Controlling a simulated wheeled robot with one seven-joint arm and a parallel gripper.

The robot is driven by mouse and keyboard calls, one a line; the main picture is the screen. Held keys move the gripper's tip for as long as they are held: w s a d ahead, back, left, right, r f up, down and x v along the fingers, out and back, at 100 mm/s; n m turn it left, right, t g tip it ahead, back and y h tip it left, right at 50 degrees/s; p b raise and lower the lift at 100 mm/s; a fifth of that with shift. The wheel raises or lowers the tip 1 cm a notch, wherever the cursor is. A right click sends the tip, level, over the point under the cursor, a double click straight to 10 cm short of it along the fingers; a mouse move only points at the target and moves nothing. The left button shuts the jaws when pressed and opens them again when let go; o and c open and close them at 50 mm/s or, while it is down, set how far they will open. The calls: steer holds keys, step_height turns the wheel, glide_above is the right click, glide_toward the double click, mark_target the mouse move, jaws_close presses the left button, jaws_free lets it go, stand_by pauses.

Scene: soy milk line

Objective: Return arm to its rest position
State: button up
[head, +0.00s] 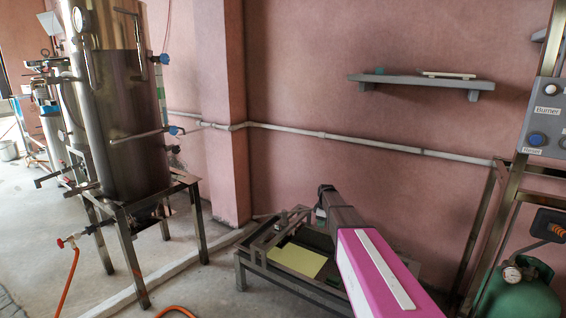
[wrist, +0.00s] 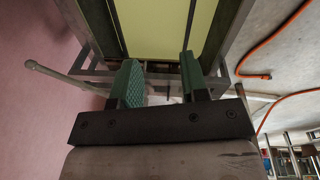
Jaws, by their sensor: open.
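My arm reaches from the lower right of the head view, with a magenta and white link, toward a low metal frame. My gripper (wrist: 160,75) shows in the wrist view with two green ridged fingers spread apart and nothing between them. In the head view its end (head: 322,208) is partly hidden by my own arm. It is above the low metal frame (head: 240,262), which bears a pale yellow panel (head: 297,260). The yellow panel also shows in the wrist view (wrist: 165,28), beyond the fingertips.
A tall steel tank (head: 115,125) stands on a metal stand at left. An orange hose (head: 68,285) lies on the floor. A grey shelf (head: 425,85) is on the pink wall. A control panel (head: 546,115) and a green gas cylinder (head: 520,295) are at right.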

steer(key=s+a+r+m+g, duration=0.1)
steer(key=s+m, duration=1.2)
steer(key=s, duration=2.5)
steer(key=shift+r, duration=0.2)
